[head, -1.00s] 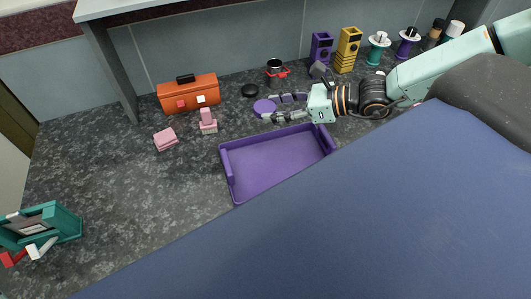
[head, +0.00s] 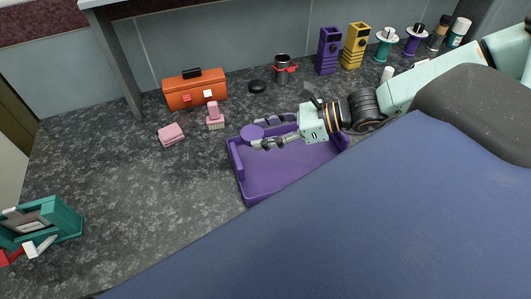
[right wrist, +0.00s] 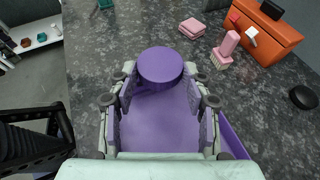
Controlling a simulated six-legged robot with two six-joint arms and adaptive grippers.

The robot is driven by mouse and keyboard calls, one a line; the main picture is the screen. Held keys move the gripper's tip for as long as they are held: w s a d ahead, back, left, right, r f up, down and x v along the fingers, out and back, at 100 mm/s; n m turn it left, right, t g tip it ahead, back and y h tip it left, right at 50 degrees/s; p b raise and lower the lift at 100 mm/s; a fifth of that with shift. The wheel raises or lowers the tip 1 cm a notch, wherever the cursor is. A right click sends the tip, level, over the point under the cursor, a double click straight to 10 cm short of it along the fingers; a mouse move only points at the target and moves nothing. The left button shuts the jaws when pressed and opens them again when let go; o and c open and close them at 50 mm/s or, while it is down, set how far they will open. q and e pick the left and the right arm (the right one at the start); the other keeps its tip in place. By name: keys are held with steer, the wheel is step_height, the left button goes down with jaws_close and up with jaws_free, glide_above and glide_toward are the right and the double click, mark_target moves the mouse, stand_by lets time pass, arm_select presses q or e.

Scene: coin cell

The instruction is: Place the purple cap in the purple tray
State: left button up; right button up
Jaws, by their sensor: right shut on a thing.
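The purple cap (head: 252,132) is a flat round disc held at the fingertips of my right gripper (head: 260,138). In the right wrist view the cap (right wrist: 160,66) sits between the fingertips of the right gripper (right wrist: 160,84). The purple tray (head: 268,182) lies on the dark counter, a shallow rectangle with raised walls. In the head view the cap shows over the tray's far left part; its height above the tray is hard to tell. The tray floor (right wrist: 160,130) shows below the fingers in the right wrist view. My left gripper is not in view.
Behind the tray are a pink brush (head: 215,118), a pink block (head: 171,134), an orange toolbox (head: 196,94), a black disc (head: 257,86) and a dark cup with a red handle (head: 283,70). A teal stand (head: 45,222) is at far left. The counter left of the tray is clear.

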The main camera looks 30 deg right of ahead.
steer(key=b, duration=0.7)
glide_above(265, 171)
step_height(265, 171, down, 9)
steer(key=shift+r, duration=0.1)
steer(key=shift+f+b, duration=0.55)
steer(key=shift+f, duration=0.05)
step_height(265, 171, down, 3)
steer(key=shift+b, duration=1.1)
steer(key=shift+r, duration=0.1)
steer(key=o, duration=0.8)
steer(key=shift+c, duration=0.2)
